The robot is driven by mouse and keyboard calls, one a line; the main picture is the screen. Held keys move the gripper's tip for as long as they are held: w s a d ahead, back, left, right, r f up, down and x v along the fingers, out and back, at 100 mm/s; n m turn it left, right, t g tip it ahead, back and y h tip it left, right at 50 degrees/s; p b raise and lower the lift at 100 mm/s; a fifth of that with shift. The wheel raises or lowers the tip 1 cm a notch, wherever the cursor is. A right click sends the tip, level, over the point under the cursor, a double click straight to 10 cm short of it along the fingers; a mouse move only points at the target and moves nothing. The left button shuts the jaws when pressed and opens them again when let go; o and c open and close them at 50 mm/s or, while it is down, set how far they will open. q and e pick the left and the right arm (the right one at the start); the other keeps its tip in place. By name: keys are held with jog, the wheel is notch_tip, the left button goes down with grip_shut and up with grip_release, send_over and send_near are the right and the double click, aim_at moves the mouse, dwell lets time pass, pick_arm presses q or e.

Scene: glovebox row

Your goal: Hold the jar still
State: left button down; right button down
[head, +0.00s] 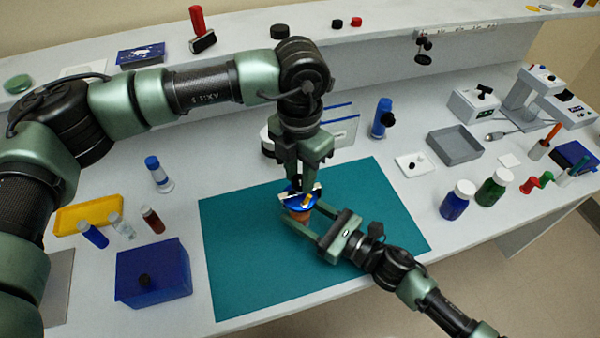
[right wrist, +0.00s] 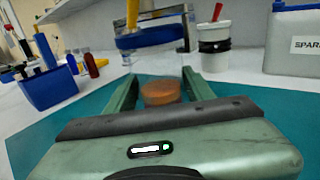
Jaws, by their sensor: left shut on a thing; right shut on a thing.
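An orange-brown jar (head: 300,216) stands over the teal mat (head: 240,265), mostly hidden in the head view by a blue lid-like disc (head: 297,203). My right gripper (head: 299,210) reaches in from the lower right and is shut on the jar. In the right wrist view the jar (right wrist: 161,93) shows between its two fingers. My left gripper (head: 302,186) points down from above and is shut on the blue disc. A yellow piece (head: 308,201) shows at the disc.
A blue box (head: 152,272) and small vials (head: 152,220) stand left of the mat. Blue (head: 457,200) and green (head: 494,188) bottles stand to the right. A grey tray (head: 454,146) lies behind them. Most of the mat is clear.

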pick_arm(q)
jog(key=m, duration=0.5)
jog(key=shift+m, duration=0.3)
jog(key=m, duration=0.5)
jog(key=shift+m, duration=0.3)
jog(key=m, duration=0.9)
jog(key=shift+m, duration=0.4)
jog(key=m, duration=0.4)
jog(key=shift+m, duration=0.3)
jog(key=m, duration=0.5)
jog(key=shift+w, duration=0.1)
jog(key=m, duration=0.5)
jog(key=shift+m, duration=2.7)
